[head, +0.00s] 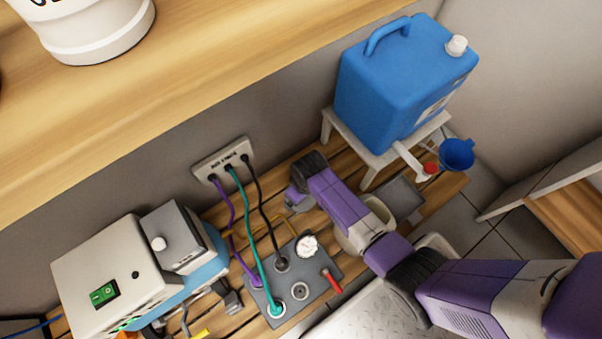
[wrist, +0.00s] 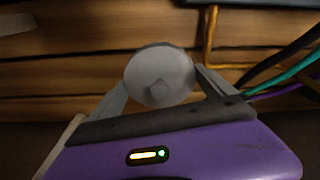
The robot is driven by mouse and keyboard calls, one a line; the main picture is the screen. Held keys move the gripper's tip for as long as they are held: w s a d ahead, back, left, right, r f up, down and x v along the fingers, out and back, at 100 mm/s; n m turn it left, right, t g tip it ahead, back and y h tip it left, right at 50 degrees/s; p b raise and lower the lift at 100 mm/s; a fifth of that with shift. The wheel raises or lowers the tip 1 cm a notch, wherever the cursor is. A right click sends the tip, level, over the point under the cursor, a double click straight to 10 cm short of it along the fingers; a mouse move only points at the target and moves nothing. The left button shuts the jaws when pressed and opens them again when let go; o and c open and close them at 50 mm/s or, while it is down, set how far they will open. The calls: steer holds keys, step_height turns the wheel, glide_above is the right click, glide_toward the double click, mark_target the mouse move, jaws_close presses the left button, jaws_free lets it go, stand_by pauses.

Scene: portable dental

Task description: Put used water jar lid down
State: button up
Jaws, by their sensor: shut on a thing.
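My gripper (wrist: 160,88) is shut on a round grey lid (wrist: 158,76) with a small knob in its middle. The lid sits between the two fingertips, its knobbed face toward the wrist camera, over wooden slats. In the head view my gripper (head: 298,199) is low over the slatted bench, left of the small white stand; the lid is hard to make out there. A pale round container (head: 377,211), possibly the used water jar, shows partly behind my arm. Whether the lid touches the slats I cannot tell.
A blue canister (head: 395,85) stands on a white stand (head: 370,158), with a blue funnel (head: 457,154) beside it. A grey panel (head: 318,283) with purple, teal and black hoses lies nearby. A white unit (head: 110,265) is at the left. Some slats near my gripper are bare.

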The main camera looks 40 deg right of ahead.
steer(key=shift+f+b, duration=1.3)
steer(key=shift+f, duration=1.15)
steer(key=shift+f, duration=0.15)
steer(key=o, duration=1)
steer(key=r+p, duration=0.2)
steer(key=r, duration=0.2)
steer(key=s+r+p, duration=0.1)
steer(key=r+p, duration=0.1)
steer(key=r, duration=0.2)
steer(key=r+p, duration=0.3)
steer(key=r, duration=0.1)
steer(key=shift+s+d+r, duration=0.1)
steer(key=shift+s+d, duration=0.05)
steer(key=shift+s, duration=0.05)
steer(key=shift+s, duration=0.1)
